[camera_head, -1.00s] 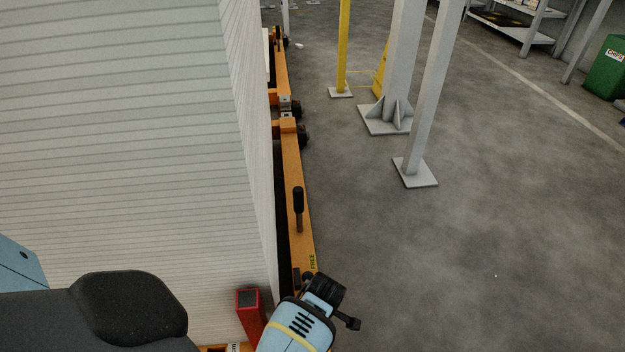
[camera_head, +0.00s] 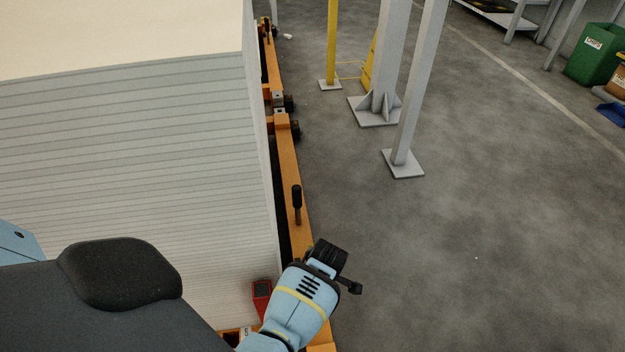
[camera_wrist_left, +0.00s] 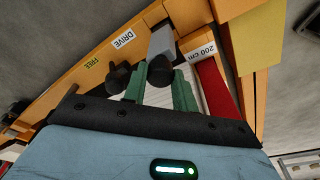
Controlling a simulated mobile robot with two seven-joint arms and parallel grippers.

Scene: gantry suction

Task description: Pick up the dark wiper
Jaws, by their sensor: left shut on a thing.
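My left gripper (camera_wrist_left: 158,88) has green fingers closed about a dark rounded piece (camera_wrist_left: 160,71) in the left wrist view. A grey block (camera_wrist_left: 162,42) shows just beyond it. The piece may be the dark wiper, but its full shape is hidden and I cannot tell. A second dark knob (camera_wrist_left: 118,76) lies just left of the fingers. In the head view my left arm reaches in from the bottom and its wrist hides the fingers. My right gripper is not in view.
An orange beam (camera_head: 288,160) with an upright black-gripped lever (camera_head: 297,198) runs beside a pale ribbed block (camera_head: 130,150). A red post (camera_head: 262,292) stands left of my wrist. Grey posts (camera_head: 416,90) and a yellow post (camera_head: 332,45) stand beyond.

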